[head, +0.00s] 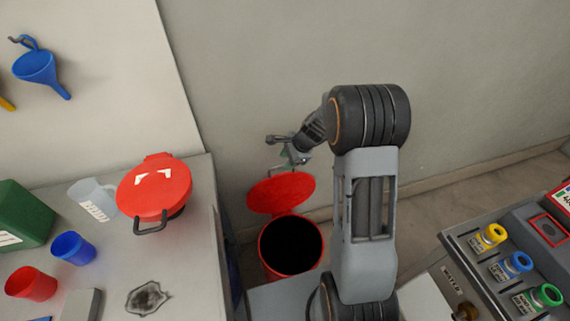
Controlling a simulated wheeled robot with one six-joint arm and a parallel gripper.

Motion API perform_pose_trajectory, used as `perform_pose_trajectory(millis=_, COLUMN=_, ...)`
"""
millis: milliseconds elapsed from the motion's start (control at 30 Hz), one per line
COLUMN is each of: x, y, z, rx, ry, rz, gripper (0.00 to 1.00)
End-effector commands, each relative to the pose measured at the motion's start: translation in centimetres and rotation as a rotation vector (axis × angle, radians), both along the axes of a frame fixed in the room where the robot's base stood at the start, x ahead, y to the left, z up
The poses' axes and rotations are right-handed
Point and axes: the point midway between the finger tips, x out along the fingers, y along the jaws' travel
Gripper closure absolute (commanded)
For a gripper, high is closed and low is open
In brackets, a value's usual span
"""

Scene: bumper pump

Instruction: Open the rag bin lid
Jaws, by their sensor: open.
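The rag bin (268,262) is a red round bin on the floor beside the bench, with a dark opening facing up. Its red lid (282,193) stands raised behind the opening, tilted back on the wall side. A thin grey handle (270,170) shows at the lid's upper edge. My gripper (281,150) is just above the lid's upper edge, close to the handle. It is open and holds nothing that I can see. I cannot tell whether a finger touches the handle.
A console with coloured caps (515,265) stands right. The wall is close behind the bin.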

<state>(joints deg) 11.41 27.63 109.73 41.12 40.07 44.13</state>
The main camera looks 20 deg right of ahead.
Motion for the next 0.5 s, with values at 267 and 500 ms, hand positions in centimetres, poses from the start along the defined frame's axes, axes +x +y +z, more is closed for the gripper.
perform_pose_trajectory(millis=267, x=0.6, y=1.0, z=-2.2, rx=0.000, ry=-0.001, rz=0.002, gripper=0.60)
perform_pose_trajectory(millis=500, x=0.7, y=1.1, z=-2.5, rx=-0.001, ry=-0.001, rz=0.000, gripper=0.60)
